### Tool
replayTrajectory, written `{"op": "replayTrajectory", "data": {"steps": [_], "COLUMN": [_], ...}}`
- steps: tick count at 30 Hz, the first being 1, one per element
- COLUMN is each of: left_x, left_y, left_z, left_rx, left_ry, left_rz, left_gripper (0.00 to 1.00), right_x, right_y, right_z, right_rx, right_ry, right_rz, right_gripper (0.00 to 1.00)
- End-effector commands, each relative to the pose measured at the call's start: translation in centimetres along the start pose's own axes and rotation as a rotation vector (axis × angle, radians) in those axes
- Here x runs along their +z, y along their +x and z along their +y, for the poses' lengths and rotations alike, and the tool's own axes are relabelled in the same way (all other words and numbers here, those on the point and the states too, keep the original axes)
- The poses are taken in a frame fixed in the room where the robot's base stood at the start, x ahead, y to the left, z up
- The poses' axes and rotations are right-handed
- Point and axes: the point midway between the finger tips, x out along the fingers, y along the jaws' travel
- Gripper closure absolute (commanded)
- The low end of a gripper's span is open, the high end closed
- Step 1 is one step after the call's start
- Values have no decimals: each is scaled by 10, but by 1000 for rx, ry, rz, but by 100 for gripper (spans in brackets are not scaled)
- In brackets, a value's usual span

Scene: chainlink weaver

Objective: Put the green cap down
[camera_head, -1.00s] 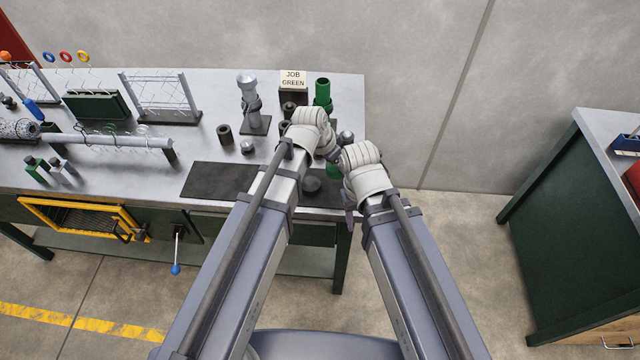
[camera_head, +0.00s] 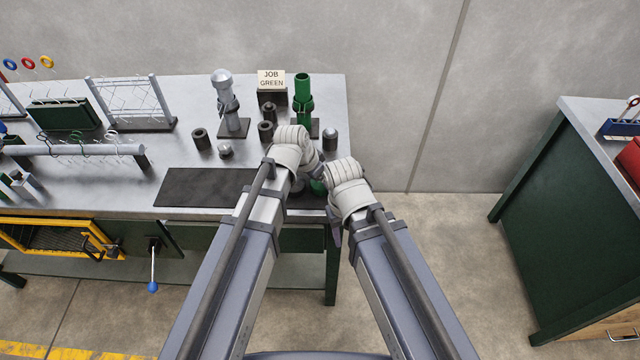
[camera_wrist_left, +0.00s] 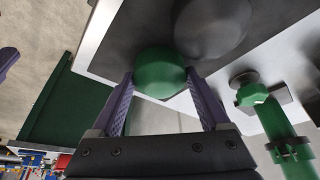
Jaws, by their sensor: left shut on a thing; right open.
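The green cap (camera_wrist_left: 160,72) is between the two purple fingers of my left gripper (camera_wrist_left: 160,90), which is shut on it. In the head view a bit of the cap (camera_head: 318,187) shows between my two wrists, near the bench's front edge. The wrist view shows a dark grey round part (camera_wrist_left: 212,25) close beside the cap; whether they touch is unclear. My right gripper (camera_head: 336,232) is low in front of the bench edge, mostly hidden by its own arm. It is open, and nothing shows in it.
A dark mat (camera_head: 205,187) lies at the bench front, left of my wrists. Behind stand a green column (camera_head: 302,92), a grey column (camera_head: 224,95), a JOB GREEN sign (camera_head: 271,79) and several small dark cylinders. A second bench (camera_head: 560,200) is at right.

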Motion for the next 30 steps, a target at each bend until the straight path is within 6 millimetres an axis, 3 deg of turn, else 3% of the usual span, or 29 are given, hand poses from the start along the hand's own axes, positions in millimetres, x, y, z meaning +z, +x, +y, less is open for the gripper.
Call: {"op": "replayTrajectory", "data": {"steps": [8, 9, 14, 23, 30], "left_x": [1, 1, 1, 0, -2], "left_y": [3, 2, 1, 0, -14], "left_z": [0, 0, 0, 0, 0], "left_rx": [0, 0, 0, 0, 0], "left_ry": [0, 0, 0, 0, 0], "left_rz": [0, 0, 0, 0, 0], "left_gripper": [77, 18, 0, 0, 0], "right_x": [0, 0, 0, 0, 1], "right_y": [3, 2, 2, 0, -14], "right_z": [0, 0, 0, 0, 1], "right_rx": [0, 0, 0, 0, 0], "right_ry": [0, 0, 0, 0, 0], "right_rz": [0, 0, 0, 0, 0], "right_gripper": [50, 50, 50, 50, 50]}}
